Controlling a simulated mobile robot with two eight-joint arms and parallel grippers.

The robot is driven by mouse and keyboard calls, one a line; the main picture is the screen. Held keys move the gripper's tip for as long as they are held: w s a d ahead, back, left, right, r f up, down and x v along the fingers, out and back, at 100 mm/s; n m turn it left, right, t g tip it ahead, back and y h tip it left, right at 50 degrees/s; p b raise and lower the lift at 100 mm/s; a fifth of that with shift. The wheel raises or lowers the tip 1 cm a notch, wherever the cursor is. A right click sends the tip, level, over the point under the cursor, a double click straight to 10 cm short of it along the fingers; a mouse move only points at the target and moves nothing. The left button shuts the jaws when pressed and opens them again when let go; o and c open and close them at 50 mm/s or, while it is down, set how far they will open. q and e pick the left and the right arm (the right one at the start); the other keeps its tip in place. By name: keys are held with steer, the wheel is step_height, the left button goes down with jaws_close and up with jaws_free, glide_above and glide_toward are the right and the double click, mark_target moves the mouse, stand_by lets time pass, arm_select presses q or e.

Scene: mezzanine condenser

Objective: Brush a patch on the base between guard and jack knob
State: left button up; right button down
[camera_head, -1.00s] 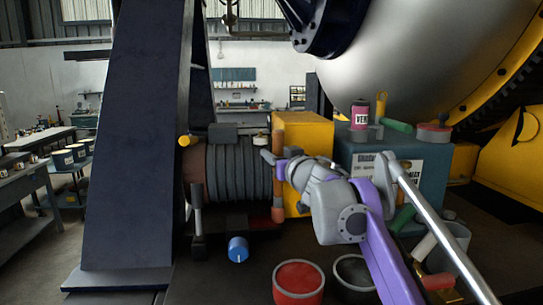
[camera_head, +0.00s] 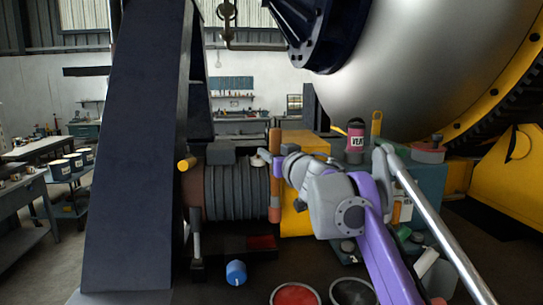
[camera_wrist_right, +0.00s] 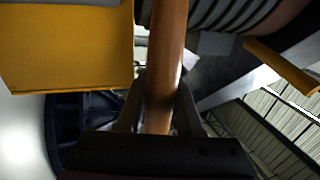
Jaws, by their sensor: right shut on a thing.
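My right gripper (camera_head: 277,167) is shut on an upright brown-orange rod (camera_head: 275,203), which looks like the brush handle. In the right wrist view the rod (camera_wrist_right: 166,45) runs between the two fingers; no bristles can be made out. The rod stands before the right end of the ribbed dark cylinder, beside a yellow box (camera_head: 297,222), probably the guard. A blue knob (camera_head: 236,272), perhaps the jack knob, sits on the dark base (camera_head: 205,292) lower left of the rod. A dark red patch (camera_head: 262,243) shows between them. My left gripper is out of view.
A red-filled pot (camera_head: 296,296) and a dark pot (camera_head: 352,292) stand at the front. The ribbed cylinder (camera_head: 235,192) and a dark upright column (camera_head: 140,150) lie to the left.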

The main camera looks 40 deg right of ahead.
steer(key=shift+s, duration=0.1)
step_height(320, 180, up, 3)
steer(key=shift+p, duration=0.65)
steer(key=shift+f, duration=0.1)
stand_by(0.6)
